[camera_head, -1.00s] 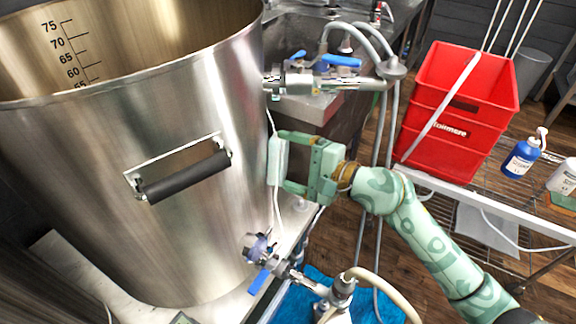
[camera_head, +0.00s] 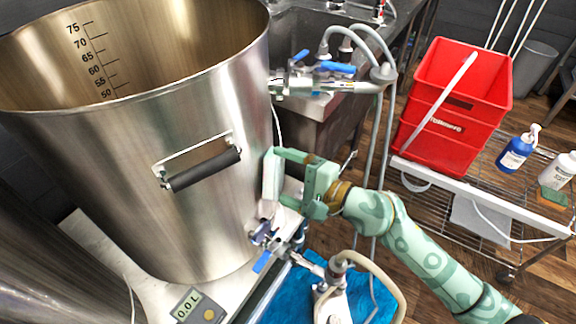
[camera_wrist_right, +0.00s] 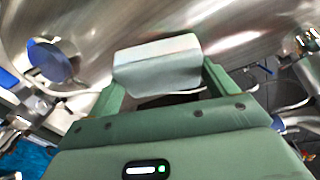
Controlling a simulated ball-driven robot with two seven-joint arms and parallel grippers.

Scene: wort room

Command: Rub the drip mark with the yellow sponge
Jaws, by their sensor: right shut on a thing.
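My right gripper (camera_head: 283,179) is shut on a pale, whitish-green block (camera_head: 271,177) beside the right side of the big steel kettle (camera_head: 120,150). The wrist view shows the block (camera_wrist_right: 157,66) between the fingers, facing the curved metal. It looks pale, not clearly yellow. I cannot tell whether it touches the wall. A small green and brownish pad (camera_head: 552,197), perhaps a sponge, lies on the wire shelf at the right. I cannot make out a drip mark; the block and gripper cover part of the wall. My left gripper is not in view.
A blue-handled valve (camera_head: 262,236) sticks out just below my right gripper, with a hose and pump beneath. Another blue-lever valve (camera_head: 325,69) is above it. The kettle's black handle (camera_head: 203,169) is left of the gripper. A red crate (camera_head: 455,110) stands at right.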

